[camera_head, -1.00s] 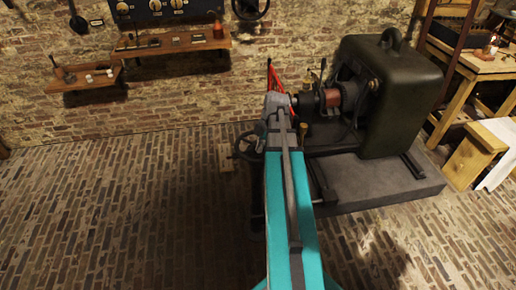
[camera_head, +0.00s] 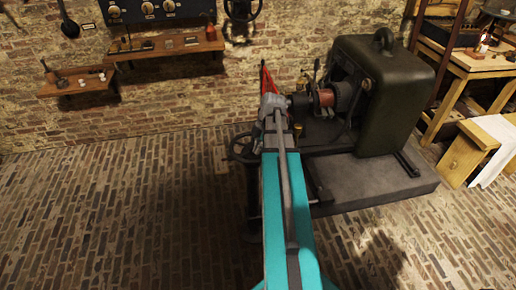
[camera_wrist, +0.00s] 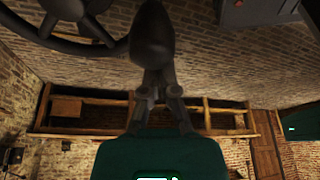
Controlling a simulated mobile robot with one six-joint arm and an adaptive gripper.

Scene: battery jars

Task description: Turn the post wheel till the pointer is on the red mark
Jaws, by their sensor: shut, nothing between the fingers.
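A dark spoked post wheel (camera_head: 238,148) stands left of my arm in the head view, its right side partly hidden by the arm. Its dark rim and hub (camera_wrist: 65,8) show at the top left of the wrist view. A dark rounded knob (camera_wrist: 152,35), seemingly the wheel's handle, is right beside the rim and just beyond my fingertips. My gripper (camera_wrist: 157,85) is shut with nothing between its fingers, close to the knob. I cannot tell whether it touches the knob. I cannot make out the pointer or the red mark.
A dark green machine (camera_head: 392,85) on a grey plinth (camera_head: 365,182) stands right of my arm. A red long item (camera_head: 265,78) is behind the arm's end. Wall shelves (camera_head: 170,50) are at the back left, a wooden table (camera_head: 470,62) at the right. The brick floor at left is clear.

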